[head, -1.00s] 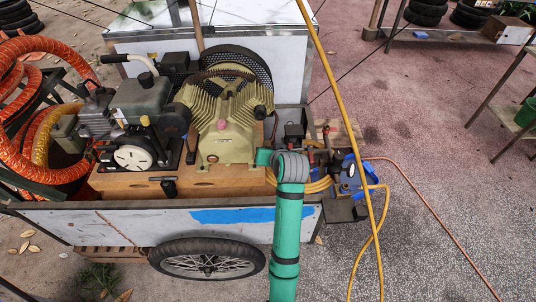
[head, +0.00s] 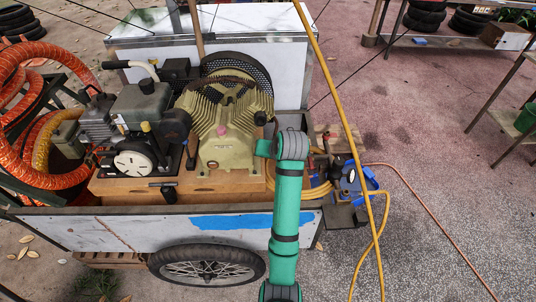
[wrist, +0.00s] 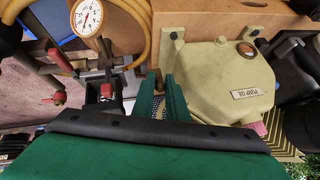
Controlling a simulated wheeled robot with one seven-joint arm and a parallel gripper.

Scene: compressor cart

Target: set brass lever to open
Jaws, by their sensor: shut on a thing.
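My gripper (wrist: 160,88) shows in the wrist view, its two green fingers close together beside the cream pump body (wrist: 215,80). A small brownish piece, which looks like the brass lever (wrist: 157,80), shows between the fingertips, and they are shut on it. Most of the lever is hidden by the fingers, so its angle cannot be told. In the head view my wrist hides the fingers and the lever, right of the cream compressor (head: 228,130).
A pressure gauge (wrist: 86,18) and red-handled valves (wrist: 59,97) are left of my fingers in the wrist view. A yellow hose (head: 372,200) hangs right of my arm. The cart's side panel (head: 130,228) is in front. Open ground lies to the right.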

